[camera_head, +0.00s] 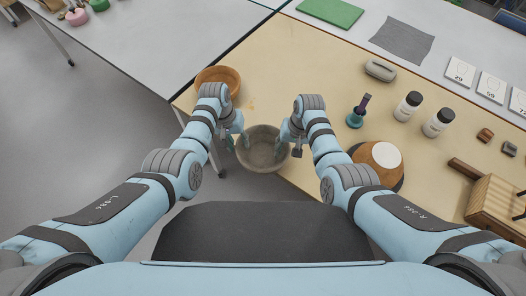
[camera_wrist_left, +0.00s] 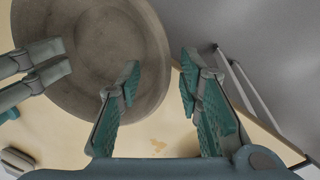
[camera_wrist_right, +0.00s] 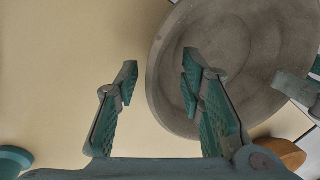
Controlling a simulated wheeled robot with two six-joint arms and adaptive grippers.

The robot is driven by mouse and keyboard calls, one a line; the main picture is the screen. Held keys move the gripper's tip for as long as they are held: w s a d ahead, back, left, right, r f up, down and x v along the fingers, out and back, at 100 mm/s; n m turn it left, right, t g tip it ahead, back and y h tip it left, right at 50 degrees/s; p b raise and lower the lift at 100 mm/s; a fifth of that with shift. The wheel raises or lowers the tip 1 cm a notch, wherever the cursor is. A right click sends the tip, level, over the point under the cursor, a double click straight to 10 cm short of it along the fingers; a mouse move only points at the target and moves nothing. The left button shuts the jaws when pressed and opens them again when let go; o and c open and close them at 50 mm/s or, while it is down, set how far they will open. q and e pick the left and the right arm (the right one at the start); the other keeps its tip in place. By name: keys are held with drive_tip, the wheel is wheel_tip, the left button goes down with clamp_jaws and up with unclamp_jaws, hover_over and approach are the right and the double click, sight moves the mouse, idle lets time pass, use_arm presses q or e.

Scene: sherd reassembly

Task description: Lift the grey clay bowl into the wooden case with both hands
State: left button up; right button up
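The grey clay bowl (camera_head: 262,152) is near the table's front edge, between my two grippers. It also fills the upper left of the left wrist view (camera_wrist_left: 85,45) and the upper right of the right wrist view (camera_wrist_right: 240,50). My left gripper (camera_head: 238,138) is open at the bowl's left side, one finger over the bowl and one outside its rim. My right gripper (camera_head: 291,142) is open at the right side, fingers likewise astride the rim. Contact with the wall cannot be told. The wooden case (camera_head: 492,204) stands at the right edge, partly cut off.
An orange-brown bowl (camera_head: 218,76) sits behind my left arm. A round wooden board with a white disc (camera_head: 387,154) lies right of my right gripper. Small blocks lie at far right.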

use_arm(q)
drive_tip(key=shift+s+f, duration=0.1)
drive_tip(key=shift+f, duration=0.25)
use_arm(e)
drive_tip(key=shift+f, duration=0.35)
use_arm(q)
drive_tip(key=shift+w+d+f, duration=0.1)
drive_tip(key=shift+w+f, duration=0.15)
drive_tip(key=shift+f, duration=0.05)
use_arm(e)
drive_tip(key=shift+w+f, duration=0.15)
drive_tip(key=shift+f, duration=0.2)
use_arm(q)
drive_tip(key=shift+s, duration=0.15)
clamp_jaws()
use_arm(e)
drive_tip(key=shift+a+r, duration=0.1)
clamp_jaws()
use_arm(q)
drive_tip(key=shift+r, duration=0.1)
